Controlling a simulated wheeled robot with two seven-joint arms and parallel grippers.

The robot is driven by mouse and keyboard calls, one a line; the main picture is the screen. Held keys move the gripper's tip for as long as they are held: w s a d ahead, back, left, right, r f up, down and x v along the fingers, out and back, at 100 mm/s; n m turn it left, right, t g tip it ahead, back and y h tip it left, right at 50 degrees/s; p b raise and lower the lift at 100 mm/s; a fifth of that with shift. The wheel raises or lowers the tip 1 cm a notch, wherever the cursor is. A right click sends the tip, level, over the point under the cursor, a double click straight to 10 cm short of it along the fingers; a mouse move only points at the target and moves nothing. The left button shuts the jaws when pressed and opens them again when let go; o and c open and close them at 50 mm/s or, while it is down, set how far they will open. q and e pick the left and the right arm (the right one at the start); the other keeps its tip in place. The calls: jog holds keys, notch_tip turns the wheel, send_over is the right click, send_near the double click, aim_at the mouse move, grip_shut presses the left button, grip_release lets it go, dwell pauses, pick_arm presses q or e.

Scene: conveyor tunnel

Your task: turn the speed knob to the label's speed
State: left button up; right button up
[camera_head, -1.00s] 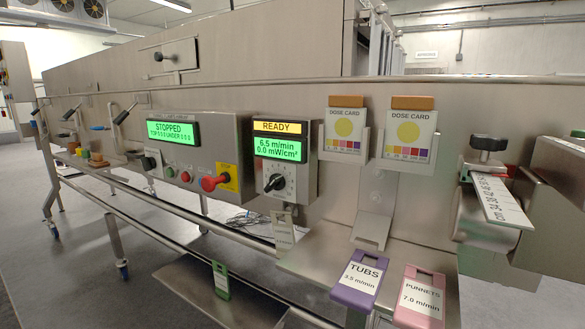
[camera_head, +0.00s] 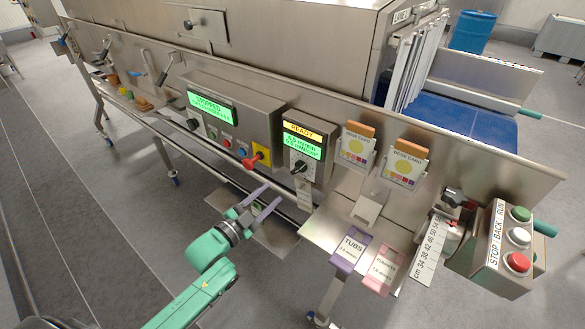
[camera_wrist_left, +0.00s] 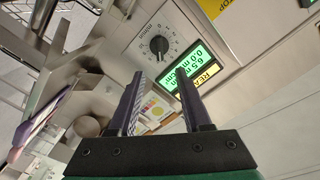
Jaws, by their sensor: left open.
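The black speed knob (camera_head: 300,167) with a pale pointer sits on the grey panel under the green display (camera_head: 302,147). In the left wrist view the knob (camera_wrist_left: 158,45) stands beyond the fingertips, and the display (camera_wrist_left: 190,66) reads 6.5 and 0.0. A purple TUBS label (camera_head: 350,250) and a pink PUNNETS label (camera_head: 383,270) stand on the shelf at the front; their speeds are too small to read now. My left gripper (camera_head: 271,196) is open and empty, below and left of the knob, apart from it. My right gripper is out of view.
A red-handled switch on a yellow plate (camera_head: 257,157) is left of the knob. A tag (camera_head: 304,193) hangs under the knob panel. Two dose cards (camera_head: 405,166) are at right. A button box (camera_head: 505,245) and ruler (camera_head: 425,255) stand at far right.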

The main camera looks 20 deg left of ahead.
aim_at(296, 172)
pick_arm(q)
jog(key=p+x, duration=0.1)
jog(key=x, duration=1)
jog(key=shift+a, duration=0.1)
grip_shut()
